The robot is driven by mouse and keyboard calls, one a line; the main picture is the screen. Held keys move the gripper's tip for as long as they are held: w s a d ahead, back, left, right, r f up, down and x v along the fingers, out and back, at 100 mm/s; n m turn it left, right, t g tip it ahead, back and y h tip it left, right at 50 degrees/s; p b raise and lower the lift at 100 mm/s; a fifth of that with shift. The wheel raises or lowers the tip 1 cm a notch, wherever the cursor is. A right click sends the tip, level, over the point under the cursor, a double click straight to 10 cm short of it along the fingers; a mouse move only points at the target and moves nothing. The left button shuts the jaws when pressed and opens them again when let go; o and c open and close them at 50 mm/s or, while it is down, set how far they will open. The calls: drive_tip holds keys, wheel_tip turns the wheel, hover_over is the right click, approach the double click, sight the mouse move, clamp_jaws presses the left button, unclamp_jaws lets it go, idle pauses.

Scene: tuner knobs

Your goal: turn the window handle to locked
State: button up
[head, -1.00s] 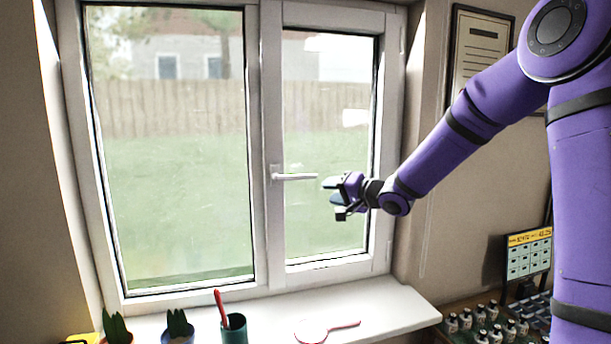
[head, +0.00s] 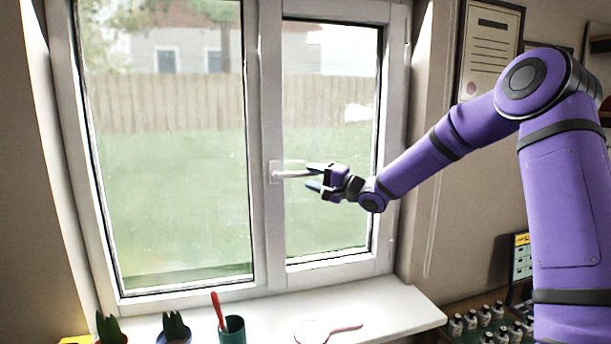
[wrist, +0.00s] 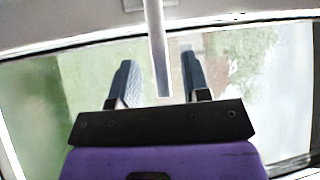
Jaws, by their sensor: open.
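The white window handle (head: 291,174) sits on the middle frame post and points horizontally to the right. My gripper (head: 312,176) is open at the handle's free right end, with one finger above and one below it in the head view. In the wrist view the handle (wrist: 157,50) runs down from its base plate, and its tip lies between the two open fingers of my gripper (wrist: 159,82). Clear gaps show on both sides of the handle there. The window sash (head: 386,140) looks closed in its frame.
The white sill (head: 385,309) below holds potted plants (head: 174,331), a green cup (head: 233,331) with a red-handled item, and a round pink-handled object (head: 313,331). A framed paper (head: 490,55) hangs on the right wall. Space in front of the glass is free.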

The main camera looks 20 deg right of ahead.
drive_tip(key=shift+x, duration=1.35)
drive_tip(key=shift+a, duration=0.1)
clamp_jaws()
